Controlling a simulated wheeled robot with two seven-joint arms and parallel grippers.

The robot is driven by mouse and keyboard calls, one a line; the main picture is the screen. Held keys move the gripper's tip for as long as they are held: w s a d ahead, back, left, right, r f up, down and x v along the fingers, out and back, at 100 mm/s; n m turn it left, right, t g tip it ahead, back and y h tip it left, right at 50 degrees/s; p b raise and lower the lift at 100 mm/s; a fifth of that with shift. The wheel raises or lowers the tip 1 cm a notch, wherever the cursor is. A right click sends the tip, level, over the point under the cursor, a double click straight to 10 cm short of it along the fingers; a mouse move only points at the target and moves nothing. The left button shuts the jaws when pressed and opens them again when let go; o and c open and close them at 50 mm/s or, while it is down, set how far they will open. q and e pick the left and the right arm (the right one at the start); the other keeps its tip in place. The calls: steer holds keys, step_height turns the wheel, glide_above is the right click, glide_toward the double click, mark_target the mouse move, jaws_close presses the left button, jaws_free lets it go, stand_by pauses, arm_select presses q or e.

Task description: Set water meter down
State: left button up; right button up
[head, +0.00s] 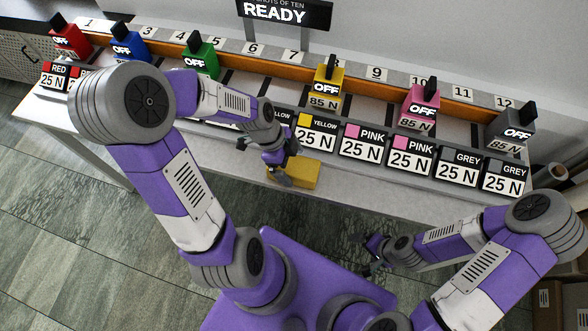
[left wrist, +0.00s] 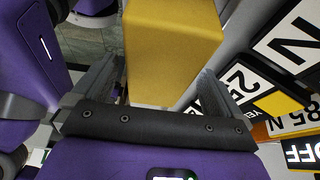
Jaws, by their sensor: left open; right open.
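I see nothing that I can make out as a water meter. A plain yellow block (head: 303,174) lies at the front edge of the long bench, in front of the yellow label plates. My left gripper (head: 264,163) is at the block's left end, open. In the left wrist view the yellow block (left wrist: 172,50) fills the space ahead of and between the two spread fingers (left wrist: 155,90), with a gap on the left side; contact on the right cannot be told. My right gripper (head: 369,253) is open and empty, low in front of the bench.
Red (head: 68,38), blue (head: 128,42), green (head: 201,58), yellow (head: 326,86), pink (head: 421,104) and grey (head: 511,128) presses marked OFF stand along the bench (head: 455,196). Colour plates reading 25 N line its front. A sign (head: 285,12) reads READY. Boxes stand at right.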

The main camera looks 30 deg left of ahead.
arm_select(q)
steer(key=shift+d+f, duration=0.15)
steer(key=shift+f, duration=0.15)
steer(key=shift+c, duration=0.5)
steer(key=c, duration=1.1)
steer(key=shift+r, duration=0.15)
